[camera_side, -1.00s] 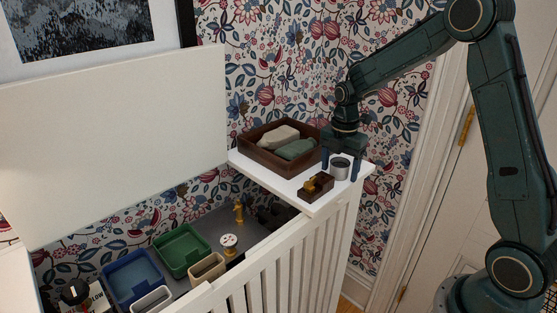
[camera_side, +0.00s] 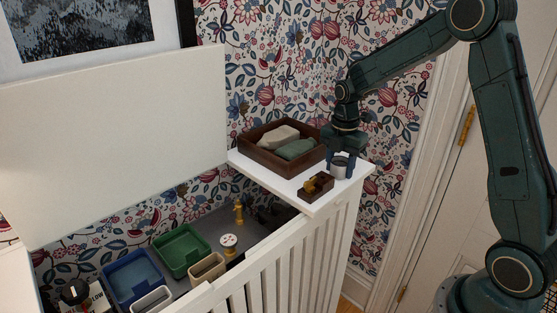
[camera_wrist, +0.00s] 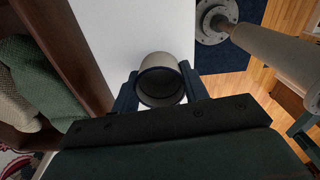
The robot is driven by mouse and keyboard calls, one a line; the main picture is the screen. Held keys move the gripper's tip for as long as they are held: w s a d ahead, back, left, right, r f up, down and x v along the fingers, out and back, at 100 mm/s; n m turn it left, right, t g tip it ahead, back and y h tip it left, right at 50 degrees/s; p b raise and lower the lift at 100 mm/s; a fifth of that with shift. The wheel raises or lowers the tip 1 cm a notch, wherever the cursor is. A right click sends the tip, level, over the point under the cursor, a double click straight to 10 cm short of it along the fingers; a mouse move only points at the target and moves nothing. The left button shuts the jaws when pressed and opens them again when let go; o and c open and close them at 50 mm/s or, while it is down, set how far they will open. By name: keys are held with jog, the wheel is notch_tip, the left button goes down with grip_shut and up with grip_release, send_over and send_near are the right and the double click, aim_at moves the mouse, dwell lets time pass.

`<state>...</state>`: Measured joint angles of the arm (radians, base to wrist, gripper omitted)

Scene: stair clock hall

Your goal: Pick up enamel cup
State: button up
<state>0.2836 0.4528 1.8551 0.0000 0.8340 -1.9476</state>
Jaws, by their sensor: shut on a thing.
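The enamel cup (camera_side: 339,167) is a small pale grey cup with a dark rim, upright at the right end of the white shelf. In the wrist view the cup (camera_wrist: 161,68) sits between the two blue fingers, its dark inside facing the camera. My gripper (camera_side: 341,163) comes from above and is shut on the cup, one finger on each side. In the wrist view my gripper (camera_wrist: 160,92) touches both sides of the cup. Whether the cup's base touches the shelf is hard to tell.
A brown wooden tray (camera_side: 248,158) with folded cloths stands left of the cup. A small brown box (camera_side: 318,193) with a yellow item is close in front. The white shelf (camera_side: 309,207) ends just past them. Below are a green bin (camera_side: 181,250) and a blue bin (camera_side: 132,277).

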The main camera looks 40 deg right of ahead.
notch_tip(320, 180, up, 18)
jog(key=shift+f, duration=0.2)
dwell(0.4)
dwell(0.5)
